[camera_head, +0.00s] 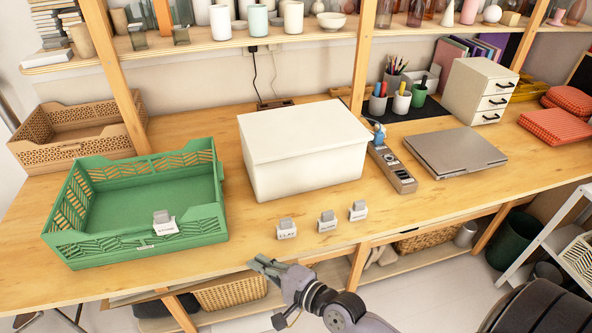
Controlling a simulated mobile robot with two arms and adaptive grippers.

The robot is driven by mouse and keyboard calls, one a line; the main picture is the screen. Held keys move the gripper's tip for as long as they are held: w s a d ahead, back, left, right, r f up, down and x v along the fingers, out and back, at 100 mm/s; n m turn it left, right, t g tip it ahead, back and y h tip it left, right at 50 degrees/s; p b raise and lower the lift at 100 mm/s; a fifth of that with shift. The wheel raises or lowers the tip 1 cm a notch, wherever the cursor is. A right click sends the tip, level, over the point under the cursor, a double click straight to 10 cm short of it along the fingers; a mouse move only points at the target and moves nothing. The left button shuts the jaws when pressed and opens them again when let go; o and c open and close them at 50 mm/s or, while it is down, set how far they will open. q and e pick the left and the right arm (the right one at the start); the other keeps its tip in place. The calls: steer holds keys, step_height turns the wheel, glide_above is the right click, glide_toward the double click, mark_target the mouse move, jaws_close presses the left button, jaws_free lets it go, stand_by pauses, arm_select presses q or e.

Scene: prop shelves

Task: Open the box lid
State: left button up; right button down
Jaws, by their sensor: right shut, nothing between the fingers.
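A white rectangular box (306,165) stands on the wooden workbench near its middle. Its white lid (303,130) lies flat on top and looks closed. My right gripper (256,264) is at the front edge of the bench, below and in front of the box. Its fingers are shut and empty, pointing up and left, apart from the box. My left gripper does not show.
A green crate (130,252) stands left of the box, with a tan crate (35,126) behind. Small label blocks, including the clay one (287,229), line the bench front. A grey laptop (456,152) and a remote-like device (394,172) lie to the right. A shelf (225,36) runs above.

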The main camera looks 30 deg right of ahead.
mark_target(294, 160)
steer(key=w+d+r+m+t, duration=0.1)
steer(key=d+m, duration=0.1)
steer(key=m, duration=0.1)
steer(key=w+d+r+m+t+h, duration=0.1)
steer(key=d+r+m, duration=0.1)
steer(key=m, duration=0.1)
steer(key=w+d+r+m+t+h, duration=0.1)
steer(key=w+d+m+t, duration=0.1)
steer(key=m, duration=0.1)
steer(key=shift+r, duration=0.35)
steer(key=w+d+r+m+t+h, duration=0.25)
steer(key=d+m+h, duration=0.55)
steer(key=d+m, duration=0.4)
steer(key=shift+m, duration=0.5)
steer(key=x, duration=0.2)
steer(key=a+p+x, duration=0.1)
steer(key=x, duration=0.5)
steer(key=shift+w+a+r+p, duration=0.15)
steer(key=shift+w+p, duration=0.05)
steer(key=shift+p, duration=0.1)
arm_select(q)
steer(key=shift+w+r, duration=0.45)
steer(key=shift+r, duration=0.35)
arm_select(e)
steer(key=shift+w, duration=0.55)
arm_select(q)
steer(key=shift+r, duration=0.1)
arm_select(e)
steer(key=shift+r, duration=0.1)
